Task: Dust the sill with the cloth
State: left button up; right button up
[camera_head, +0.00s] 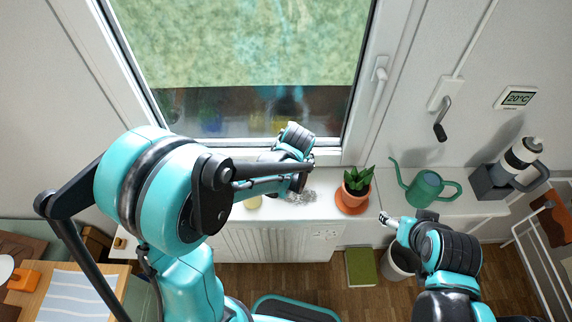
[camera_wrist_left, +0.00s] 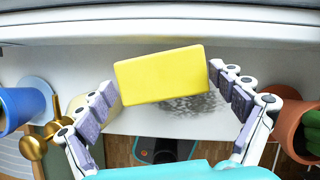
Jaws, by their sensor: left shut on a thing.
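The white sill (camera_head: 335,183) runs below the window and carries a patch of grey dust (camera_head: 300,198), which also shows in the left wrist view (camera_wrist_left: 190,106). My left gripper (camera_head: 300,180) is above the sill at the dust. In the left wrist view my left gripper (camera_wrist_left: 160,85) is shut on a yellow block (camera_wrist_left: 160,75). It looks like a sponge more than a cloth, and covers part of the dust. My right gripper (camera_head: 387,220) hangs in front of the sill, below the watering can; its finger opening is too small to tell.
A potted plant (camera_head: 355,188) stands right of the dust, with a green watering can (camera_head: 425,188) beyond it. A blue pot (camera_wrist_left: 25,105) and brass object (camera_wrist_left: 33,147) are left in the wrist view. A pale yellow thing (camera_head: 253,202) sits left of the dust.

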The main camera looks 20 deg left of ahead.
pick_arm(q)
jog(key=shift+s+f, duration=0.15)
jog(key=shift+f+b, duration=2.3)
jog(key=shift+f, duration=0.6)
jog(key=shift+f+b, duration=0.85)
jog(key=shift+f, duration=0.05)
